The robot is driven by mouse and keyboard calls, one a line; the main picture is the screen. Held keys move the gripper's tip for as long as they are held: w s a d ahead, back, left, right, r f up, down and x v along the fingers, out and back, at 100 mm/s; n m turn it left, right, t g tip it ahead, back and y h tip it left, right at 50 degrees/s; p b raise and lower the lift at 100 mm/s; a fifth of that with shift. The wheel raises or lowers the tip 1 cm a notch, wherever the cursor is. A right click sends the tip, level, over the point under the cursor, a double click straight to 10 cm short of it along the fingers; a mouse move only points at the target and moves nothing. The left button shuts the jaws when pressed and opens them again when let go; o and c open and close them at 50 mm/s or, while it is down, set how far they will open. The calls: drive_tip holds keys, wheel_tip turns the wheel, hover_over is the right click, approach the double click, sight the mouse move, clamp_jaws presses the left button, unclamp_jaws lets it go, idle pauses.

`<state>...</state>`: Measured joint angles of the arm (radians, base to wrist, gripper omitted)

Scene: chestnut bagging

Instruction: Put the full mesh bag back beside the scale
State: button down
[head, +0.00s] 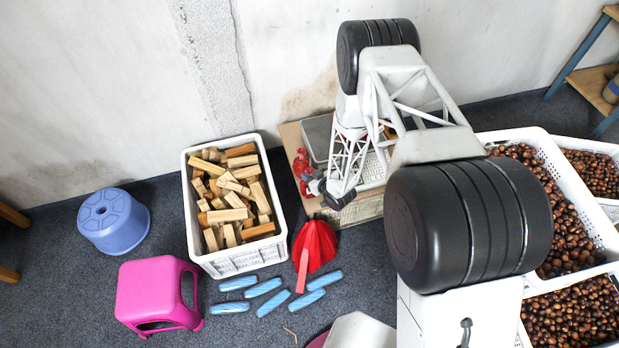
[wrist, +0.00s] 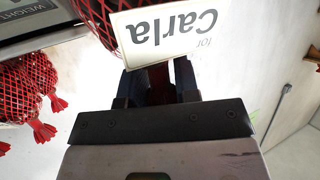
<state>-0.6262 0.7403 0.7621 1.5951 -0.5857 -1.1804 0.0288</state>
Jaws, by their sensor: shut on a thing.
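My gripper (wrist: 158,82) is shut on a red mesh bag (wrist: 92,12), whose neck shows dark red between the fingers. A white tag (wrist: 167,32) reading "for Carla" hangs in front of the bag and hides much of it. In the head view my gripper (head: 316,187) is low beside the scale (head: 317,136), at the front left of its stand. Red mesh (head: 301,162) shows near it; I cannot tell there which bag is held. The scale's edge (wrist: 40,22) shows top left in the wrist view. Whether the held bag touches the surface is unclear.
Other filled red mesh bags (wrist: 25,85) lie close by in the wrist view. A white crate of wooden blocks (head: 197,255) stands left of the scale. A folded red item (head: 318,245) and several blue packets (head: 272,303) lie in front. Chestnut crates (head: 568,180) are right.

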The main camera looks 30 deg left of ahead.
drive_tip(key=shift+f, duration=0.9)
drive_tip(key=c, duration=0.9)
unclamp_jaws()
drive_tip(key=shift+o, duration=0.2)
drive_tip(key=v, duration=1.2)
